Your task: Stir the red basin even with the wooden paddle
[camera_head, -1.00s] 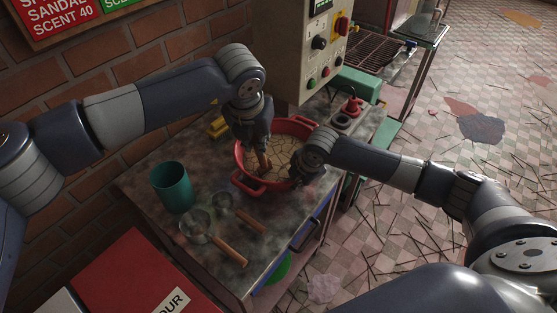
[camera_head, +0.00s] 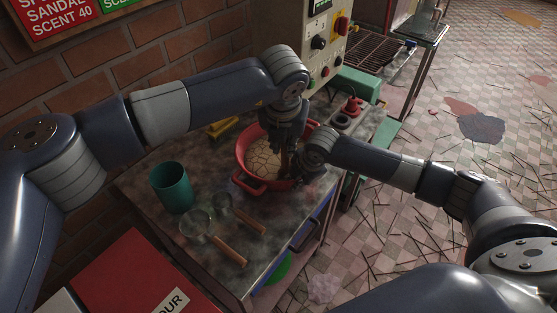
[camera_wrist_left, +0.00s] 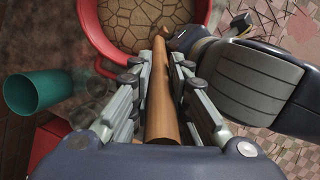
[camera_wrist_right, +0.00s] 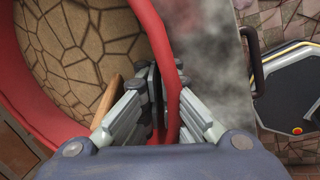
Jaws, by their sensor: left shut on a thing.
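The red basin (camera_head: 243,150) sits on the worktable and holds a tan mass with a cracked surface. My left gripper (camera_head: 286,140) is above the basin's right part, shut on the wooden paddle (camera_wrist_left: 160,115). The paddle's lower end reaches down into the basin near its right side; its tip is hidden in the head view. Part of the paddle (camera_wrist_right: 108,100) also shows in the right wrist view, close to my right gripper (camera_wrist_right: 168,85). My right gripper is at the basin's right rim, with the rim between its fingers, and appears shut on it.
A teal cup (camera_head: 171,187) and two sieves with wooden handles (camera_head: 230,250) are on the table left of and in front of the basin. A control box (camera_head: 318,55) stands behind it. My two wrists are very close together.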

